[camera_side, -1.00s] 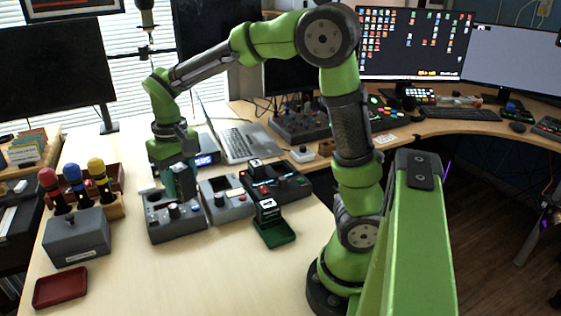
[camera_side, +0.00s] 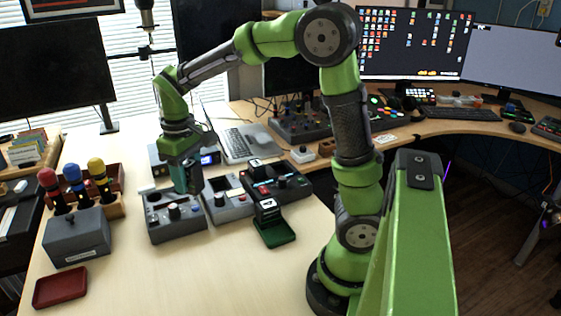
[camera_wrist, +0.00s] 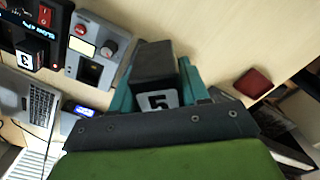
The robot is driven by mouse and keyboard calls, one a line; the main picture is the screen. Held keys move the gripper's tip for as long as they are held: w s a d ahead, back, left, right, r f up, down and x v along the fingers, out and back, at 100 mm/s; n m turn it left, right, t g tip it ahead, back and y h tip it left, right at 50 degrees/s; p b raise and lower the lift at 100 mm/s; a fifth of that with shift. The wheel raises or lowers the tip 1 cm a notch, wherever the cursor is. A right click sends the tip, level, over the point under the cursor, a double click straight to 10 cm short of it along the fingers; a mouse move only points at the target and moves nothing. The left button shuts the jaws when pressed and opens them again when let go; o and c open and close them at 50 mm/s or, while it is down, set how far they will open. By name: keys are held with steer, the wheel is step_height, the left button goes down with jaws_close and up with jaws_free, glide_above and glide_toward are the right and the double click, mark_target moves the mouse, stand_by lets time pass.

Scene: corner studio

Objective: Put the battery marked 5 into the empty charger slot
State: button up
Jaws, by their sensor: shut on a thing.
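In the side view my gripper (camera_side: 187,178) is over the back of the left grey unit (camera_side: 172,222), and the battery is mostly hidden there. A black unit (camera_side: 290,186) stands at the right of the row with a dark battery (camera_side: 254,167) upright at its back. Another dark battery (camera_side: 268,210) stands by the green tray (camera_side: 276,237). A battery marked 3 (camera_wrist: 28,58) shows in the wrist view. I cannot tell which opening is the empty slot.
A middle grey unit (camera_side: 232,208) sits between the left grey unit and the black one. A grey box (camera_side: 77,238), a red tray (camera_side: 61,287) and a rack of coloured-topped handles (camera_side: 74,180) stand at left. A laptop (camera_side: 245,143) is behind. The front table is clear.

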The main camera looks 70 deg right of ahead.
steer(key=s+d+f+m, duration=0.3)
steer(key=d, duration=0.8)
steer(key=s+d+f+m, duration=0.3)
steer(key=s+d, duration=0.1)
steer(key=d, duration=0.8)
steer(key=s+d+f+m, duration=0.2)
steer(key=s+d+f, duration=0.1)
steer(key=d, duration=0.8)
steer(key=shift+a+f, duration=0.15)
steer(key=shift+f, duration=2.55)
steer(key=shift+a, duration=0.15)
steer(key=shift+s+a+f, duration=0.1)
steer(key=shift+a, duration=0.05)
steer(key=shift+r, duration=0.5)
steer(key=shift+s+r, duration=0.1)
steer(key=shift+r, duration=0.25)
